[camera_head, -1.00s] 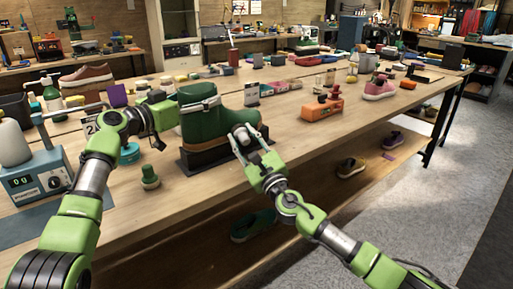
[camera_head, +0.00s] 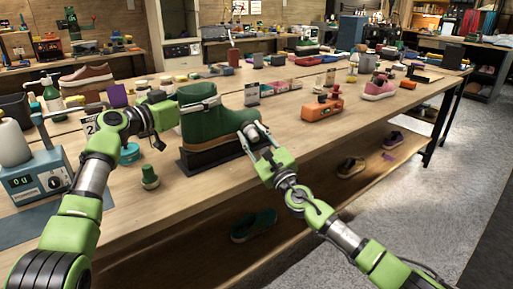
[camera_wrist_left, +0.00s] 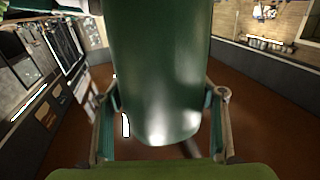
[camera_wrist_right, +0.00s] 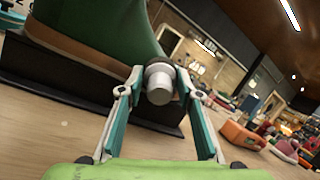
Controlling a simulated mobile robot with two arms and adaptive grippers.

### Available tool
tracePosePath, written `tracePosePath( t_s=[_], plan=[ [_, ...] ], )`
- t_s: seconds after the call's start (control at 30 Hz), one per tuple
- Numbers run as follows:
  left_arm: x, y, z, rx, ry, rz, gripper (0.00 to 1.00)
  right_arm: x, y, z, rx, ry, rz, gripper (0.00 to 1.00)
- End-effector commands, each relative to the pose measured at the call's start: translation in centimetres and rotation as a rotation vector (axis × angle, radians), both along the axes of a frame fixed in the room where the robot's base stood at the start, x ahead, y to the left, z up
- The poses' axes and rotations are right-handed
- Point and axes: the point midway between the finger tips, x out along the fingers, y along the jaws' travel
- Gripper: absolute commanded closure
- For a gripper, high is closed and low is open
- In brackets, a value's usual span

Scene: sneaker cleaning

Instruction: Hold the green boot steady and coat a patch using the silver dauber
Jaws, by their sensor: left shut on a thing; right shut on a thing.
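The green boot (camera_head: 208,128) stands upright on a dark block stand (camera_head: 197,161) near the table's front edge, toe to the right. My right gripper (camera_head: 258,136) is at the toe, shut on the silver dauber. The dauber (camera_wrist_right: 158,82) shows between the fingers in the right wrist view, its end towards the toe of the boot (camera_wrist_right: 95,25). I cannot tell whether it touches.
A timer box (camera_head: 38,178) stands at the left, with a green-knobbed item (camera_head: 149,176) between it and the stand. An orange box (camera_head: 321,108) and a pink sneaker (camera_head: 379,89) stand to the right. Shoes, including a dark green one (camera_head: 254,224), lie on the lower shelf.

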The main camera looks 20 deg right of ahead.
Motion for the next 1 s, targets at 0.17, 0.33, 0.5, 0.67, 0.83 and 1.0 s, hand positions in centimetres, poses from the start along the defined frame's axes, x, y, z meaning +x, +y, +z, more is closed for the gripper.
tracePosePath(
  t_s=[0.17,0.33,0.5,0.67,0.83,1.0],
  plan=[
    [0.0,0.0,-0.5,0.007,0.005,-0.001,0.74,-0.1,0.0,0.0,0.001,-0.001,0.0,0.85],
    [0.0,0.0,-0.5,0.007,0.005,-0.001,0.74,0.0,0.0,0.1,0.0,-0.001,0.0,0.85],
    [0.0,0.0,-0.5,0.007,0.005,-0.001,0.74,-0.3,0.8,0.1,0.002,-0.003,0.001,0.85],
    [0.0,0.0,-0.5,0.007,0.005,-0.001,0.74,-0.9,2.1,0.1,0.002,-0.002,0.002,0.85],
    [0.0,0.0,-0.5,0.007,0.005,-0.001,0.74,-1.2,2.9,0.1,0.0,-0.001,0.0,0.85],
    [0.0,0.0,-0.5,0.007,0.005,-0.001,0.74,-1.2,3.0,0.1,0.001,-0.001,0.0,0.85]
  ],
)
